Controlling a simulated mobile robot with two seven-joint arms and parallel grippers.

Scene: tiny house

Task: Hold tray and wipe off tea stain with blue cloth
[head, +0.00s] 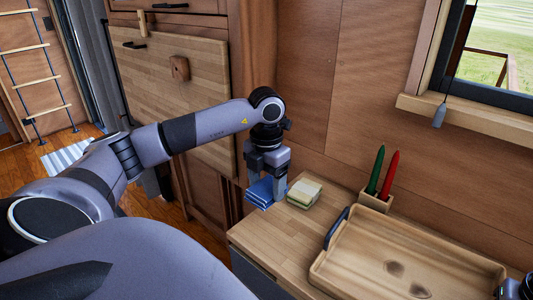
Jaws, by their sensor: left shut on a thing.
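The wooden tray (345,262) lies on the counter at the lower right, with a dark handle at its left end. Dark brown stains (395,268) show on its floor. My left gripper (266,184) points down at the counter's back left corner and is shut on the folded blue cloth (262,193). I cannot tell whether the cloth still touches the counter. Only a small dark part of my right arm (518,288) shows at the lower right edge, by the tray's right end; its fingers are out of view.
A folded pale green and yellow cloth (304,193) lies just right of the blue cloth. A wooden holder (375,201) with a green and a red pen stands behind the tray. A window is at the upper right.

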